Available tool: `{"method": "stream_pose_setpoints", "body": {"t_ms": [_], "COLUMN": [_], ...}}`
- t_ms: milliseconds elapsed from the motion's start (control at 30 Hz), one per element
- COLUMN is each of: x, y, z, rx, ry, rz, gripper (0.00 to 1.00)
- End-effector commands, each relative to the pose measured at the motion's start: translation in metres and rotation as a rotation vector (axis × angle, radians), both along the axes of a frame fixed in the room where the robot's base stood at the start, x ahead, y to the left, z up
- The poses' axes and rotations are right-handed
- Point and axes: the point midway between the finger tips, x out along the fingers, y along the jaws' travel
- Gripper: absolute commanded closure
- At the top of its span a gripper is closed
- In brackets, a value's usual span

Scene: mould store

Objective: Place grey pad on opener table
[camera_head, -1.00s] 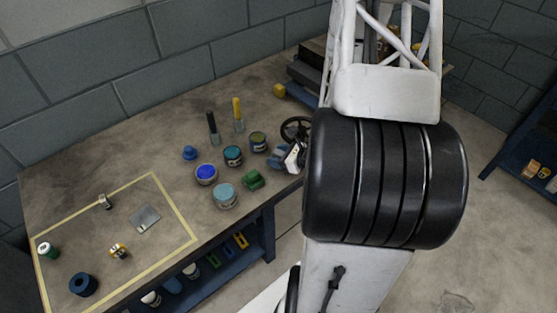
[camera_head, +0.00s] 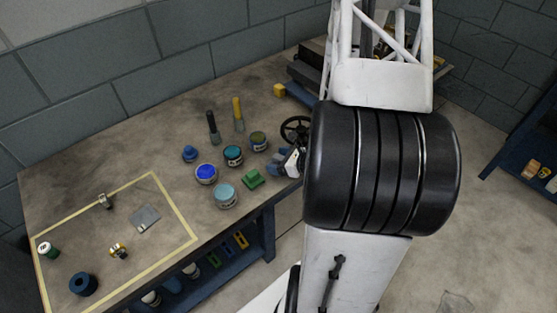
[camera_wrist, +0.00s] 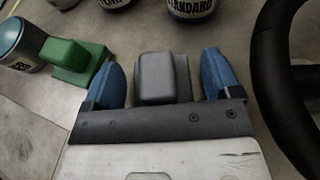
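The grey pad (camera_wrist: 163,78), a block with a raised rounded top, lies between my gripper's fingers in the wrist view. My gripper (camera_wrist: 165,80) has two blue fingers, one on each side of the pad, with a narrow gap visible at both sides. It is open around the pad. In the head view my gripper (camera_head: 284,160) is low at the right front edge of the workbench (camera_head: 130,150), and the pad cannot be made out there. I cannot tell which surface is the opener table; a blue table (camera_head: 510,160) stands at the far right.
A green pad (camera_head: 253,179) sits left of my gripper. Several tins, a blue-lidded one (camera_head: 206,173) among them, stand nearby. A black handwheel (camera_wrist: 270,70) is close at the gripper's right. A yellow-taped area (camera_head: 178,212) with a flat grey plate (camera_head: 145,218) lies at the left.

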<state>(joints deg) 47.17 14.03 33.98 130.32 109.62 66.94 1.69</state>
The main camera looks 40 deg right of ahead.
Motion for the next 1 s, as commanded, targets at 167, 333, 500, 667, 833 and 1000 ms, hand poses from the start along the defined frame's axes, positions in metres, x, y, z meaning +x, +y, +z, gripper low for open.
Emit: {"method": "stream_pose_setpoints", "body": {"t_ms": [167,333,500,667,833,1000], "x": [0.000,0.000,-0.003,-0.010,-0.022,-0.036], "y": [0.000,0.000,-0.001,-0.005,-0.010,-0.016], "z": [0.000,0.001,0.004,0.008,0.013,0.019], "rx": [0.000,0.000,0.000,0.000,-0.001,-0.002], "ry": [0.000,0.000,0.000,0.000,0.000,-0.001], "rz": [0.000,0.000,-0.001,-0.001,-0.002,-0.001], "gripper": [0.15,0.15,0.15,0.15,0.15,0.15]}}
